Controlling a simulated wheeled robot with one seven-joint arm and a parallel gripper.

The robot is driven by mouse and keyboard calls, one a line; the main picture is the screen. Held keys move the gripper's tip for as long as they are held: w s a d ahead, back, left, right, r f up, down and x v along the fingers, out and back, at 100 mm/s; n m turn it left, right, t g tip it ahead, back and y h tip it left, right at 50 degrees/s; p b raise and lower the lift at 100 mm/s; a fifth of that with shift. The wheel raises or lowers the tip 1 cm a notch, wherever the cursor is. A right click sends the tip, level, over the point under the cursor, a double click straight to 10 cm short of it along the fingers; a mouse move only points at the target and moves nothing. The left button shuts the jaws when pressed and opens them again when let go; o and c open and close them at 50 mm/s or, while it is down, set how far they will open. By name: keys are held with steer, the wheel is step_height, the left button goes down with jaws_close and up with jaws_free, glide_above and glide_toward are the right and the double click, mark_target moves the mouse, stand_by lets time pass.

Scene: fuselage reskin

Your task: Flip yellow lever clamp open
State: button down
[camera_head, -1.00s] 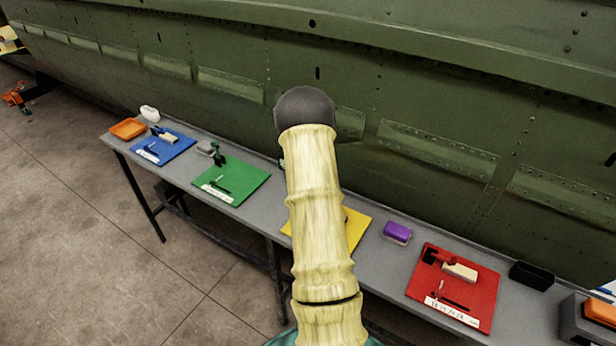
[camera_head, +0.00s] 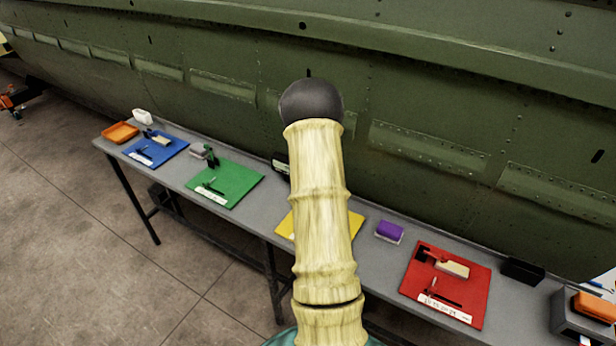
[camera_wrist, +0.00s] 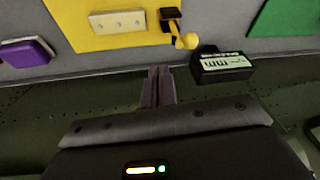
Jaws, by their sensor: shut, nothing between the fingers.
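The yellow board (camera_wrist: 82,32) lies on the bench and fills the upper middle of the wrist view. The clamp (camera_wrist: 171,14) stands at its edge, with a black upper part and a yellow lever (camera_wrist: 185,40) reaching past the board's edge. A cream block with several holes (camera_wrist: 117,22) lies beside it. My gripper (camera_wrist: 158,75) is shut and empty, with its fingertips near the board's edge, apart from the lever in the picture. In the head view only parts of the yellow board (camera_head: 356,226) show; my arm hides the clamp.
A black box with a white label (camera_wrist: 224,66) is close to the lever. A purple block (camera_wrist: 27,53) is on the board's other side. The grey bench (camera_head: 250,215) also holds green (camera_head: 235,179), blue (camera_head: 160,150) and red (camera_head: 470,285) boards. The green fuselage (camera_head: 420,90) rises behind it.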

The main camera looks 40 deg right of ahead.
steer(key=b+v, duration=0.2)
steer(key=v, duration=0.7)
steer(key=shift+s+r+b, duration=0.2)
steer(key=shift+r+b, duration=0.1)
steer(key=shift+a, duration=0.1)
steer(key=shift+s, duration=0.1)
